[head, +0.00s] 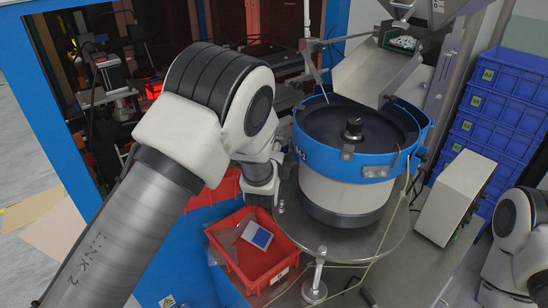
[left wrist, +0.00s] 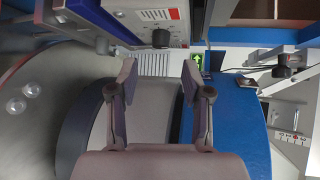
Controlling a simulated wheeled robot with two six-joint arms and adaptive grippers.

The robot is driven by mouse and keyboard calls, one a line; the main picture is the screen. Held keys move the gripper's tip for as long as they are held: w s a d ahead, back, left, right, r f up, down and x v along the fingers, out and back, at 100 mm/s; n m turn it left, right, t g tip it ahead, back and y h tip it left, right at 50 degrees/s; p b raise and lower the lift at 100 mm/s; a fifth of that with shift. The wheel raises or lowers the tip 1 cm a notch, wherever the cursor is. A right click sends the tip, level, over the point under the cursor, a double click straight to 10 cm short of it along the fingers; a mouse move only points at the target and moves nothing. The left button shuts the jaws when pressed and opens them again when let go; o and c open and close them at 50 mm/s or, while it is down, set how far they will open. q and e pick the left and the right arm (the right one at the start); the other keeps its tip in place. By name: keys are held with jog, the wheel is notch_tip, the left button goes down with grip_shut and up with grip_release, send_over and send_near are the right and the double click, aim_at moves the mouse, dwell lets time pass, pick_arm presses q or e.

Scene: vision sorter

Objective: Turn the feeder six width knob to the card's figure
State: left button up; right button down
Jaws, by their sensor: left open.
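A pale control box with a panel (left wrist: 120,15) is at the top of the left wrist view. I cannot make out the card's figure. My right gripper is out of view; only part of that arm shows at the right edge.
The bowl feeder (head: 345,195) with its blue rim stands on a round steel plate (head: 375,245); its blue side (left wrist: 235,125) is close beside my left gripper. A red bin (head: 232,258) holds a white-and-blue item. A grey box (head: 455,195) and blue crates (head: 500,105) stand right.

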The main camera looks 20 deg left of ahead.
pick_arm(q)
jog(key=v, duration=0.6)
jog(key=shift+s, duration=0.1)
